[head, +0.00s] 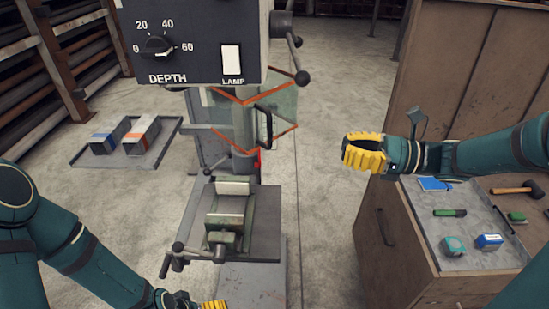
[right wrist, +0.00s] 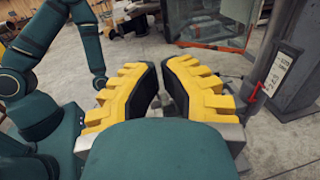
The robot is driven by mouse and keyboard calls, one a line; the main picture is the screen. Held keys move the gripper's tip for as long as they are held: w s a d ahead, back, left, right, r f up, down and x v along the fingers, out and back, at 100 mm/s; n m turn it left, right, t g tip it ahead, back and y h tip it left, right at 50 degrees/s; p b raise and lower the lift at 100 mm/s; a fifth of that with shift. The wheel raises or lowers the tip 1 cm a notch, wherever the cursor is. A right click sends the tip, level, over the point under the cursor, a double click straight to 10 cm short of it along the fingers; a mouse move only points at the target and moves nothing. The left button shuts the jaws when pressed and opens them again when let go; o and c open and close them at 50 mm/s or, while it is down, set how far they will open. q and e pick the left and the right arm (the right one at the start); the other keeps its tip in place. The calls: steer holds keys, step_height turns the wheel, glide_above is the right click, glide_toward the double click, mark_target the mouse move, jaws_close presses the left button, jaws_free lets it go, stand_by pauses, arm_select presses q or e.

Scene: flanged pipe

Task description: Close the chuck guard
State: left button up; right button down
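The chuck guard (head: 281,112) is a clear panel set with orange edges and a black upright handle (head: 266,127). It hangs in front of and to the right of the drill press column, below the control box, and its right panel stands out to the right. In the right wrist view the clear guard panel (right wrist: 218,22) with its orange lower edge shows at the top. My right gripper (head: 363,152) has yellow ribbed fingers, is open and empty, and is apart from the guard, to its right. My left gripper (head: 213,304) is cut off at the bottom edge.
The control box (head: 195,40) has a depth dial and lamp switch. Below the guard is a vise (head: 230,215) on the press table. A tray (head: 165,157) with blocks stands left. A wooden cabinet (head: 395,240) with a tool tray (head: 462,220) is right.

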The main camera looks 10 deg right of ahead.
steer(key=b, duration=0.1)
glide_toward(259, 108)
steer(key=a+f, duration=0.6)
arm_select(q)
steer(key=shift+s+d+f, duration=0.1)
steer(key=shift+f, duration=0.7)
arm_select(e)
steer(key=shift+w+d+r, duration=0.2)
steer(key=shift+w, duration=0.15)
steer(key=shift+a, duration=0.15)
